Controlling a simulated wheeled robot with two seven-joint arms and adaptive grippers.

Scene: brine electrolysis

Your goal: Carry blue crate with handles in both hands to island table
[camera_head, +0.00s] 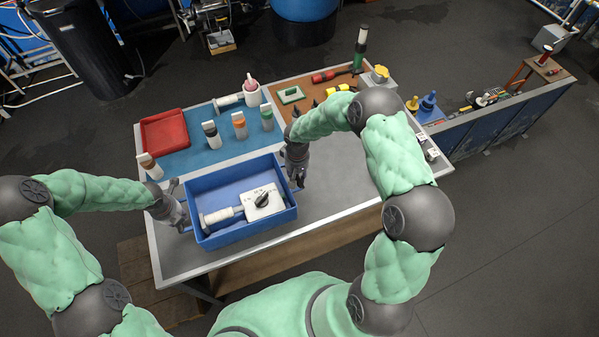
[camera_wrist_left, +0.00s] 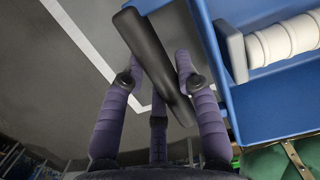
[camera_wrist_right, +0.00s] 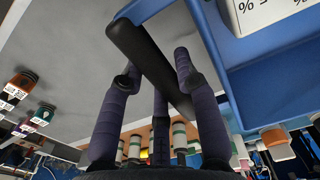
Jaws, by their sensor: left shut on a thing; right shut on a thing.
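The blue crate (camera_head: 250,236) is at the front left of the metal-edged table (camera_head: 345,190). It looks level; I cannot tell whether it rests on the top or hangs just above it. A white device with a black knob (camera_head: 264,202) and a white cylinder with a grey end (camera_head: 222,215) lie inside. My left gripper (camera_head: 182,213) is shut on the crate's left handle, a black bar (camera_wrist_left: 152,55) in the left wrist view. My right gripper (camera_head: 297,176) is shut on the right handle, a black bar (camera_wrist_right: 145,55) in the right wrist view.
Behind the crate are a red tray (camera_head: 165,131), several capped bottles (camera_head: 239,125) on a blue mat, and tools on a brown mat (camera_head: 305,88). The grey top right of the crate is clear. A low blue-sided bench (camera_head: 505,125) stands at the right.

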